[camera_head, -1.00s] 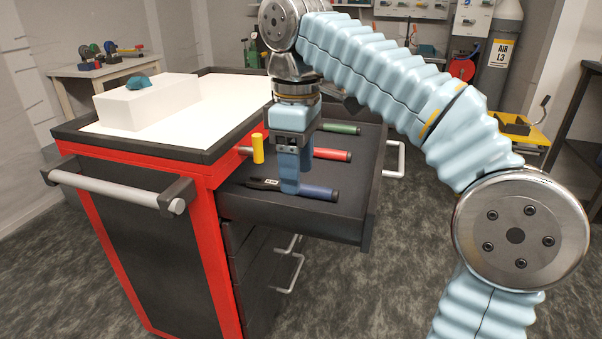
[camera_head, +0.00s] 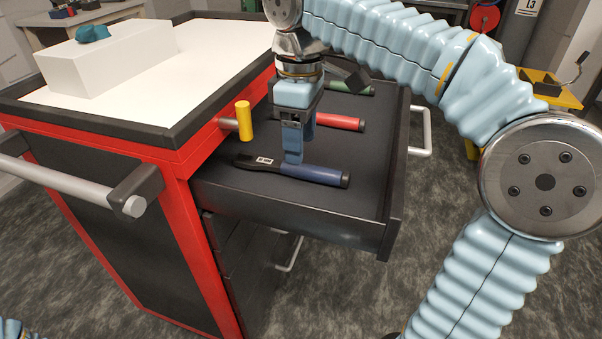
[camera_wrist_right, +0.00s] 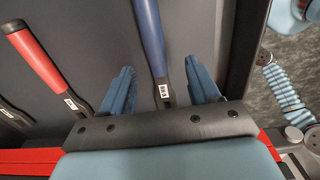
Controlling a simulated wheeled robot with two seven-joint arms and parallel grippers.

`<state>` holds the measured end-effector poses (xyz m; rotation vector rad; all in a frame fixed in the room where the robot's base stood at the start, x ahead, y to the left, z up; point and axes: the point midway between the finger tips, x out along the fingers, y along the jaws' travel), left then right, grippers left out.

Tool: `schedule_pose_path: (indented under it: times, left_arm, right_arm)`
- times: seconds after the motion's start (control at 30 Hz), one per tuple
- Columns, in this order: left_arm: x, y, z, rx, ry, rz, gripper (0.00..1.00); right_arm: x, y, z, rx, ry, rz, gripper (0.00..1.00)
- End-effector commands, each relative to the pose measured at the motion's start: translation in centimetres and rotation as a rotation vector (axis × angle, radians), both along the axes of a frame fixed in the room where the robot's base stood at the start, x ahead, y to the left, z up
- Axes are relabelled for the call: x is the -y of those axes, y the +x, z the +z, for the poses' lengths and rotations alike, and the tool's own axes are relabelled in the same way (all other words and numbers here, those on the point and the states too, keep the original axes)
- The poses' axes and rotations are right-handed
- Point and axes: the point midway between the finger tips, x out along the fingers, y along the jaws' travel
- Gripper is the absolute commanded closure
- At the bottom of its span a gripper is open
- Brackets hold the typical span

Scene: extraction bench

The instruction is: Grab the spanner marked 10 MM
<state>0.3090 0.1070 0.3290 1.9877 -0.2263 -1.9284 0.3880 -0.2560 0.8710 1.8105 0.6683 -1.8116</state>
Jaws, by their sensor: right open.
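A spanner with a blue handle (camera_head: 315,174) lies in the open drawer (camera_head: 345,205), nearest its front side. Its dark end has a small white label, too small to read surely. My right gripper (camera_head: 298,156) points down over this spanner. In the right wrist view, its open fingers (camera_wrist_right: 160,82) stand on either side of the blue-handled spanner (camera_wrist_right: 151,38), with gaps to both. I cannot tell the height of the fingertips above the drawer floor. A red-handled spanner (camera_head: 340,122) and a green-handled one (camera_head: 352,89) lie farther back. My left gripper is out of view.
The red and black tool cabinet (camera_head: 200,200) has a white top with a white block (camera_head: 115,58) and a teal object on it. A yellow-headed piece (camera_head: 243,120) sticks out by the drawer's left side. The drawer walls surround the spanners.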

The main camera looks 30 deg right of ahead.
Motion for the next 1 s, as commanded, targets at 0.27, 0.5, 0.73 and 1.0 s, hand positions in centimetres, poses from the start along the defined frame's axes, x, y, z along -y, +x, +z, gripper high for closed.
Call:
schedule_pose_path:
  times: [0.27, 0.5, 0.73, 1.0]
  left_arm:
    - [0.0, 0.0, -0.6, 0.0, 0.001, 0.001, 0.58]
    - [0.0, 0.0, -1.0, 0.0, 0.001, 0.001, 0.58]
    - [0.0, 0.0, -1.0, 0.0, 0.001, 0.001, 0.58]
    - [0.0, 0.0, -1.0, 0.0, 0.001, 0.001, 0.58]
  right_arm:
    - [0.4, 0.4, -3.1, -0.003, 0.0, -0.002, 0.39]
    - [0.5, 0.5, -5.9, 0.0, 0.0, -0.001, 0.39]
    - [0.5, 0.6, -6.0, 0.001, 0.001, -0.001, 0.39]
    - [0.5, 0.6, -6.0, 0.001, 0.001, 0.0, 0.8]
